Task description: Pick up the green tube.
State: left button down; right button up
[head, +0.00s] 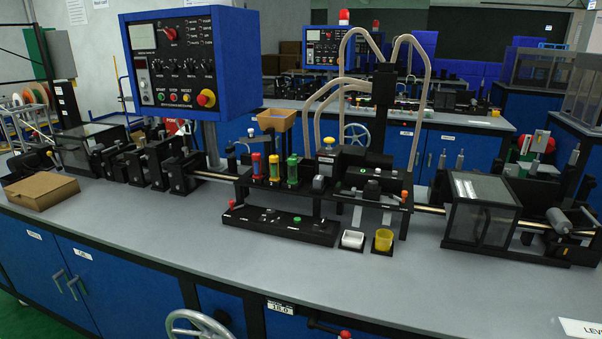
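The green tube (292,171) stands upright in a black rack (265,183) on the machine bench, at the middle of the head view. It is the rightmost of three upright tubes. The lower end of the green tube is partly hidden by the rack. Neither of my grippers is in view.
A black lower plate (280,225) lies in front of the rack. A blue control box (190,62) overhangs at left. A cardboard box (41,190) lies far left. The front benchtop (200,235) is clear.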

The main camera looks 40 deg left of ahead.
aim_at(292, 161)
jog(key=u, duration=1.2)
jog(key=l, duration=0.15)
